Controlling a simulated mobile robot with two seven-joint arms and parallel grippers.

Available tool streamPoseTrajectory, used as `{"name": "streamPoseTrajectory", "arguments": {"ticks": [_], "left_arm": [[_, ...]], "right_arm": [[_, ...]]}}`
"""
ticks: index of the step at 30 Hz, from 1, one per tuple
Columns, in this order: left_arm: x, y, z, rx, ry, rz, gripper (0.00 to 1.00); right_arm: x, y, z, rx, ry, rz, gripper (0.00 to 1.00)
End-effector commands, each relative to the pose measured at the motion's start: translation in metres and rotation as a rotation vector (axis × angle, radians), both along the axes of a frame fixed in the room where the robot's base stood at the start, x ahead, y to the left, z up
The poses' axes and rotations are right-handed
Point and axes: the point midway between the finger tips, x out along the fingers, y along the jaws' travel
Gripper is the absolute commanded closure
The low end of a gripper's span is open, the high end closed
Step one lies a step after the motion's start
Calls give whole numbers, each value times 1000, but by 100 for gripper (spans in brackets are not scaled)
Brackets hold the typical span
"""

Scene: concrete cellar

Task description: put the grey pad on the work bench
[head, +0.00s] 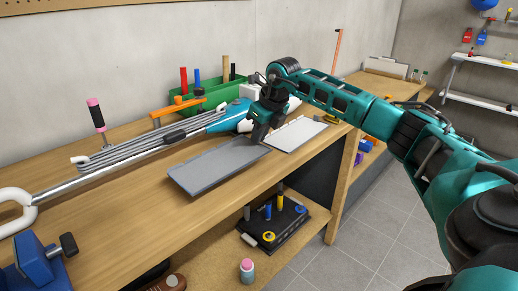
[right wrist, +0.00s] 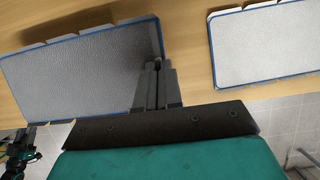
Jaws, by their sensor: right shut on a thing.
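The grey pad (head: 215,165) is a flat dark-grey rectangle at the front middle of the work bench (head: 130,235). In the right wrist view the grey pad (right wrist: 80,75) has a blue edge. My right gripper (head: 262,132) is shut on the pad's right end, with its fingers close together in the right wrist view (right wrist: 157,78). The pad lies over the bench top, nearly flat; I cannot tell whether it touches the wood. My left gripper is not in view.
A whitish pad (head: 297,134) lies just right of the grey pad. Behind are a long grey tool (head: 120,160), an orange-handled clamp (head: 178,107) and a green bin (head: 215,95). A blue vise (head: 40,262) stands front left. A black tool holder (head: 272,236) sits on the lower shelf.

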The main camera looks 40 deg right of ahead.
Motion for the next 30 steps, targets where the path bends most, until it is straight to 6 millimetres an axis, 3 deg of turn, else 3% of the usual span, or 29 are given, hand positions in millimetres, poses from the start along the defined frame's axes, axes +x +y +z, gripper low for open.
{"name": "streamPoseTrajectory", "arguments": {"ticks": [9,20,21,27,30], "left_arm": [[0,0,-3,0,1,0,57],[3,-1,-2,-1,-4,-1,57],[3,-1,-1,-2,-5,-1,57],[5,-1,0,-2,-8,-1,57],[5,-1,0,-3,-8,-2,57]], "right_arm": [[0,0,-41,0,3,0,100],[0,0,-46,0,1,0,100],[0,0,-45,0,1,0,92],[0,0,-45,0,1,0,72],[0,0,-45,0,1,1,69]]}}
